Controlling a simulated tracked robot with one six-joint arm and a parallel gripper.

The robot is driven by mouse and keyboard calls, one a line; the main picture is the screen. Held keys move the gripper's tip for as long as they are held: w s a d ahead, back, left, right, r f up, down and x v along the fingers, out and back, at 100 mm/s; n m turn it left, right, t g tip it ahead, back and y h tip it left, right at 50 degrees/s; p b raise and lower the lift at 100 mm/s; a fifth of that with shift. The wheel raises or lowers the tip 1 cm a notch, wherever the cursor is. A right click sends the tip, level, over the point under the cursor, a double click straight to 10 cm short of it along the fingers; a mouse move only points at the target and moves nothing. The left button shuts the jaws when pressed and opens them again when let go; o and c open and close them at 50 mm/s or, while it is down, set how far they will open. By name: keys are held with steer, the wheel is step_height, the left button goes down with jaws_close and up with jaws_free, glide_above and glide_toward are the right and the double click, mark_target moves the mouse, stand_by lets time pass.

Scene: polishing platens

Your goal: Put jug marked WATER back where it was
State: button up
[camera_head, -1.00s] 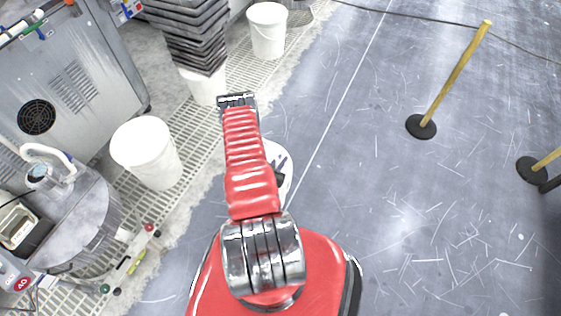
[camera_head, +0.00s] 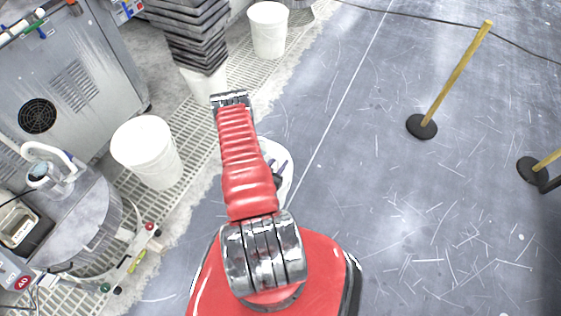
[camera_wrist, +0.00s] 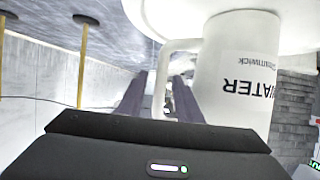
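The white jug marked WATER (camera_wrist: 240,75) shows in the wrist view, with its lettering upside down in this turned picture. It stands against a white round surface (camera_wrist: 185,12). Its handle (camera_wrist: 161,80) lies between the two dark fingers of my gripper (camera_wrist: 160,86), with a gap visible beside it, so the fingers look open around the handle. In the head view the white round surface (camera_head: 287,183) shows partly beside my red arm. My gripper's dark fingers (camera_head: 277,166) show in part there, and the jug is hidden.
A white bucket (camera_head: 147,152) stands on the grating at left, another (camera_head: 268,30) at the back. A stack of black trays (camera_head: 192,35) rises beyond my arm. Yellow posts (camera_head: 455,85) stand on the right. The grey floor between is clear.

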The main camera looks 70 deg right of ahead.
steer(key=v, duration=0.9)
steer(key=shift+a+r, duration=0.15)
steer(key=shift+a, duration=0.15)
stand_by(0.6)
